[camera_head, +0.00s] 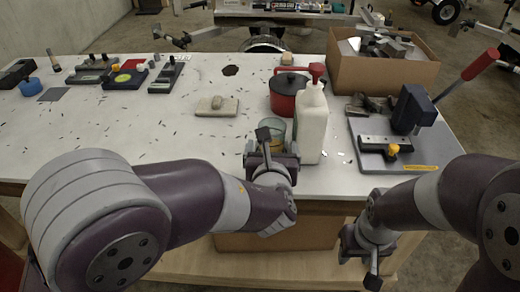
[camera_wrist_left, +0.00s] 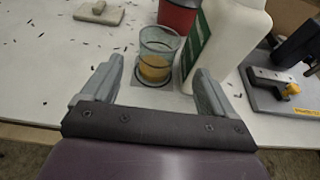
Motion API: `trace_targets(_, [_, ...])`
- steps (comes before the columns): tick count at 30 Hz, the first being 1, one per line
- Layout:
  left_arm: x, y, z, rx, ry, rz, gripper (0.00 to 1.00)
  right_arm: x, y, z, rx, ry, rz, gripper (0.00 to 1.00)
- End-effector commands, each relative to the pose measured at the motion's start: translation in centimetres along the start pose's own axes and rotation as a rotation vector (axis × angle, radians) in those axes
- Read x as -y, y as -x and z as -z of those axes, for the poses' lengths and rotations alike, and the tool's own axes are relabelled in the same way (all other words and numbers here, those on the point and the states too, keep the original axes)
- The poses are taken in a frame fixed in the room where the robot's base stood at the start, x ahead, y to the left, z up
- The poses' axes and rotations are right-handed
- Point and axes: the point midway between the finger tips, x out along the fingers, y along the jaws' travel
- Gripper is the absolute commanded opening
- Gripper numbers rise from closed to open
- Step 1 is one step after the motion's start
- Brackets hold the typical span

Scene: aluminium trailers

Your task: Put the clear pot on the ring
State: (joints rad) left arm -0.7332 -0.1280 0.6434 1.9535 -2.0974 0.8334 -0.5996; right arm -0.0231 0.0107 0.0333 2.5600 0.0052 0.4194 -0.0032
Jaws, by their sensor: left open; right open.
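The clear pot (camera_head: 275,128) is a see-through cup with yellow-orange contents, upright near the table's front edge. In the left wrist view the pot (camera_wrist_left: 159,46) stands just beyond and between the fingertips of my open left gripper (camera_wrist_left: 158,72), with no visible grip on it. In the head view my left gripper (camera_head: 271,148) hides part of the pot. A dark ring-like line (camera_wrist_left: 153,85) shows around its base; I cannot tell whether it is the ring or the pot's rim. My right gripper (camera_head: 362,252) hangs empty in front of the table, below its top.
A white pump bottle (camera_head: 312,125) stands close on the pot's right, with a red lidded pot (camera_head: 287,98) behind. A press on a grey plate (camera_head: 382,153) is farther right; a cardboard box (camera_head: 380,75) is behind. A dark round spot (camera_head: 230,71) lies farther back.

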Motion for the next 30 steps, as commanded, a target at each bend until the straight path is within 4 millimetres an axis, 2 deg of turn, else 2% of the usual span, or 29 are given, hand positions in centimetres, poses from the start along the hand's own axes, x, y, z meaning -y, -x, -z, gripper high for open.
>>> trace_targets(5, [-0.5, 0.1, 0.2, -0.010, 0.016, -0.015, 0.87, 0.0, 0.0, 0.0, 0.000, 0.000, 0.000, 0.43])
trace_targets(7, [-3.0, -0.1, 1.2, -0.066, 0.110, -0.095, 0.87, 0.0, 0.0, 0.0, 0.000, 0.000, 0.000, 0.43])
trace_targets(8, [-4.9, -0.1, 2.1, -0.108, 0.191, -0.161, 0.87, 0.0, 0.0, 0.0, 0.000, 0.000, 0.000, 0.43])
trace_targets(10, [-10.7, 0.8, 5.2, -0.229, 0.481, -0.386, 0.87, 0.0, 0.0, 0.0, 0.000, 0.000, 0.000, 0.43])
trace_targets(11, [-13.2, 1.7, 7.0, -0.279, 0.642, -0.506, 0.87, 0.0, 0.0, 0.0, 0.000, 0.000, 0.000, 0.43])
trace_targets(12, [-15.9, 3.5, 9.4, -0.332, 0.876, -0.672, 0.87, 0.0, 0.0, 0.0, 0.000, 0.000, 0.000, 0.43])
trace_targets(15, [-19.0, 7.8, 13.9, -0.368, 1.436, -1.042, 0.87, 0.0, 0.0, 0.0, 0.000, 0.000, 0.000, 0.43])
trace_targets(18, [-19.3, 10.9, 16.5, -0.290, 1.967, -1.362, 0.87, 0.0, 0.0, 0.0, 0.000, 0.000, 0.000, 0.43])
trace_targets(21, [-18.8, 12.2, 17.4, -0.154, 2.362, -1.576, 0.87, 0.0, 0.0, 0.0, 0.000, 0.000, 0.000, 0.43])
trace_targets(22, [-18.7, 12.3, 17.4, -0.116, 2.443, -1.617, 0.87, 0.0, 0.0, 0.0, 0.000, 0.000, 0.000, 0.43])
trace_targets(25, [-18.5, 12.5, 17.5, -0.035, 2.599, -1.694, 0.87, 0.0, 0.0, 0.0, 0.000, 0.000, 0.000, 0.43])
trace_targets(30, [-18.4, 12.5, 17.5, -0.020, 2.628, -1.709, 0.87, 0.0, 0.0, 0.0, 0.000, 0.000, 0.000, 0.43])
